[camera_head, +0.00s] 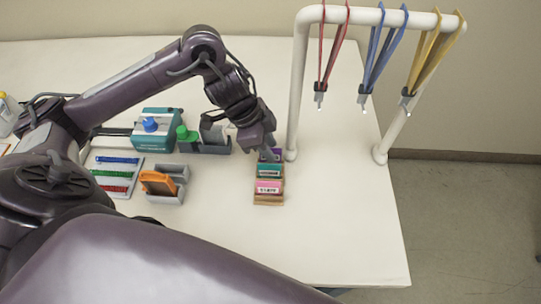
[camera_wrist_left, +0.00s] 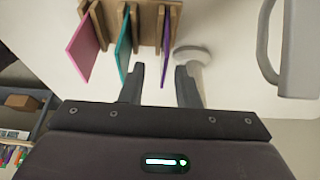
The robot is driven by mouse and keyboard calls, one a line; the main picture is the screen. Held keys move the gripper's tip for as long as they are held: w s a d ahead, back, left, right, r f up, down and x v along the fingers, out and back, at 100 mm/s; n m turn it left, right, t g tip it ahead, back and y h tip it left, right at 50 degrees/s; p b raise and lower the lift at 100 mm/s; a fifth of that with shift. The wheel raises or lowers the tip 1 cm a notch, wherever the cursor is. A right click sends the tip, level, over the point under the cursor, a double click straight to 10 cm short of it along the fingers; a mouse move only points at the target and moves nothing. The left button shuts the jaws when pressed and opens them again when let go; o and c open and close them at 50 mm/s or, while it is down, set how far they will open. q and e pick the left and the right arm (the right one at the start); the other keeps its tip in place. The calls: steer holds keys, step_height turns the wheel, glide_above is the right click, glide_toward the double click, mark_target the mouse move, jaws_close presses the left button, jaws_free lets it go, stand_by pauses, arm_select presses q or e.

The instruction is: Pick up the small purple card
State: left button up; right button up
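The small purple card (camera_head: 276,154) stands in the far slot of a wooden rack (camera_head: 268,201), partly hidden by my left gripper (camera_head: 267,149) in the head view. In the left wrist view the purple card (camera_wrist_left: 166,48) is seen nearly edge-on. My left gripper (camera_wrist_left: 160,72) is open there, with one finger on each side of the card's near end and visible gaps on both sides. A teal card (camera_wrist_left: 123,45) and a pink card (camera_wrist_left: 81,48) stand in the other slots. My right gripper is not in view.
A white rail stand (camera_head: 376,15) with red, blue and yellow lanyards rises just right of the rack. Left are a teal machine (camera_head: 158,128), grey holders (camera_head: 167,192) with an orange item, and a tray of coloured strips (camera_head: 114,172). The table front right is clear.

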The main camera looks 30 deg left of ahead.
arm_select(q)
steer(key=x, duration=0.3)
steer(key=shift+w+f, duration=0.2)
jaws_close()
steer(key=shift+r, duration=0.15)
